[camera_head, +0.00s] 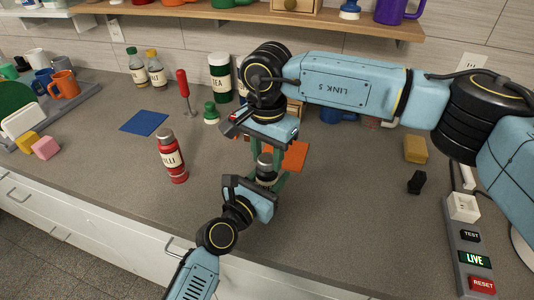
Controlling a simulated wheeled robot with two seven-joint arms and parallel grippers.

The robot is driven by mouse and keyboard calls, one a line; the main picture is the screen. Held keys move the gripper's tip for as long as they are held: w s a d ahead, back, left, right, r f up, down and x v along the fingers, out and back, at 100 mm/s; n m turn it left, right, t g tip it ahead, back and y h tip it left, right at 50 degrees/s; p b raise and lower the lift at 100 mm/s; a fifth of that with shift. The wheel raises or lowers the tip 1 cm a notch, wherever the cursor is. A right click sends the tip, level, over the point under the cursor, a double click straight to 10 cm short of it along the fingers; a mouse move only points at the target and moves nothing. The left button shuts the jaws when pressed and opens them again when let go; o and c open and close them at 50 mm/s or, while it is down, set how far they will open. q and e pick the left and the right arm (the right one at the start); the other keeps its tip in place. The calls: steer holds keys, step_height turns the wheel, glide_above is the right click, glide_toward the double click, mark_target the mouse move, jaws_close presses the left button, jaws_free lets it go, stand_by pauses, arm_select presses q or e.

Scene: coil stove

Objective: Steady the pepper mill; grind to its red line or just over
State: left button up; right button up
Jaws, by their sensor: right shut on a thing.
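The pepper mill, as far as I can tell, is the small upright body with a grey cap (265,160) and a pale label, mostly hidden between my two grippers. My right gripper (268,150) comes down over it from above and is shut at its top. My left gripper (270,188) reaches in from the front, low beside the mill; its fingers are partly hidden, so I cannot tell whether they touch or grip it. No red line or ground pepper can be made out.
A red labelled bottle (172,160) stands to the left. A blue mat (145,123), red-handled tool (184,90) and tea canister (219,80) are behind. An orange mat (296,156) lies right of the mill. A button panel (467,240) is at right.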

mark_target(267, 158)
steer(key=m, duration=0.5)
steer(key=shift+r+m, duration=0.1)
steer(key=shift+m, duration=0.2)
steer(key=m, duration=0.5)
steer(key=shift+m, duration=0.3)
steer(key=o, duration=1)
step_height(267, 158, up, 12)
